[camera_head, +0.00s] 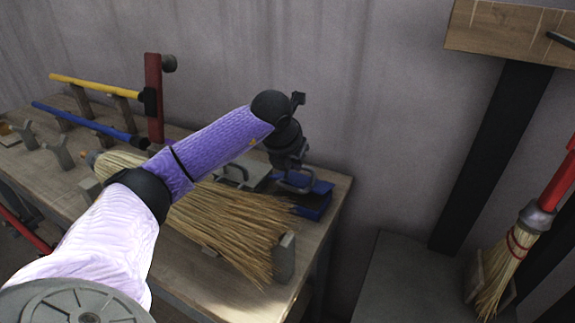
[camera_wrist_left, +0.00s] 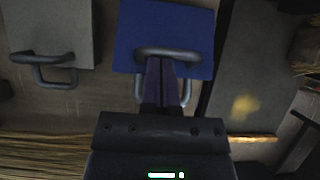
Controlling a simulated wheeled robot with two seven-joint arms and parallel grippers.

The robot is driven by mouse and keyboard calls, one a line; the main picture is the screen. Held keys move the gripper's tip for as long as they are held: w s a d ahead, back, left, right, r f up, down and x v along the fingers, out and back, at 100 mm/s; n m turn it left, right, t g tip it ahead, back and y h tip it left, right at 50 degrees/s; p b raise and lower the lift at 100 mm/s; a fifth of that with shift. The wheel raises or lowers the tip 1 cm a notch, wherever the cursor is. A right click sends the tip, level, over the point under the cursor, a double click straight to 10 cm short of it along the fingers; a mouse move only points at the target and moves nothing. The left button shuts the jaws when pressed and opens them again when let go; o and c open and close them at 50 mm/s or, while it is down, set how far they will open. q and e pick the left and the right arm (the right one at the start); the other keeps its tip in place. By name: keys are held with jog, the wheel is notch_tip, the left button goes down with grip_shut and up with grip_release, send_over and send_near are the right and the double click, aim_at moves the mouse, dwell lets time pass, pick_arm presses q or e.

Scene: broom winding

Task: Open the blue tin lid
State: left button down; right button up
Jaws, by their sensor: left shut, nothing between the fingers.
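The blue tin (camera_head: 318,203) stands at the right end of the workbench, partly hidden by my left gripper. Its flat blue lid (camera_wrist_left: 190,25) shows in the left wrist view, with a grey loop handle (camera_wrist_left: 190,57) at the lid's near edge. My left gripper (camera_head: 297,182) is at the tin. In the left wrist view its two fingers (camera_wrist_left: 166,62) are together, with nothing between them, and their tips meet the handle's bar. I cannot tell whether they touch it. The lid looks shut. My right gripper is not in view.
A grey tin (camera_wrist_left: 50,25) with a similar handle stands beside the blue one. A straw broom head (camera_head: 235,225) lies in front, below my arm. Yellow (camera_head: 95,86) and blue (camera_head: 80,120) handles rest on supports at the left. Another broom (camera_head: 510,255) stands at the right.

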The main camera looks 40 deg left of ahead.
pick_arm(q)
jog(key=shift+w+a+r+p, duration=0.15)
jog(key=shift+w+r+p, duration=0.2)
jog(key=shift+w+p, duration=0.25)
jog(key=shift+w+a+r+p, duration=0.1)
jog(key=shift+w+r+p, duration=0.2)
jog(key=shift+w+p, duration=0.25)
jog(key=w+g, duration=0.1)
jog(key=w, duration=0.1)
jog(key=shift+w+a+r+g+h, duration=0.1)
jog(key=shift+w+a+g+h, duration=0.2)
jog(key=shift+w+a+g, duration=0.1)
jog(key=shift+w+a+b, duration=0.2)
jog(key=shift+w+b, duration=0.4)
jog(key=shift+b, duration=0.15)
jog(key=w+b, duration=0.1)
jog(key=w+a+b, duration=0.1)
jog(key=b, duration=0.1)
jog(key=shift+r, duration=0.2)
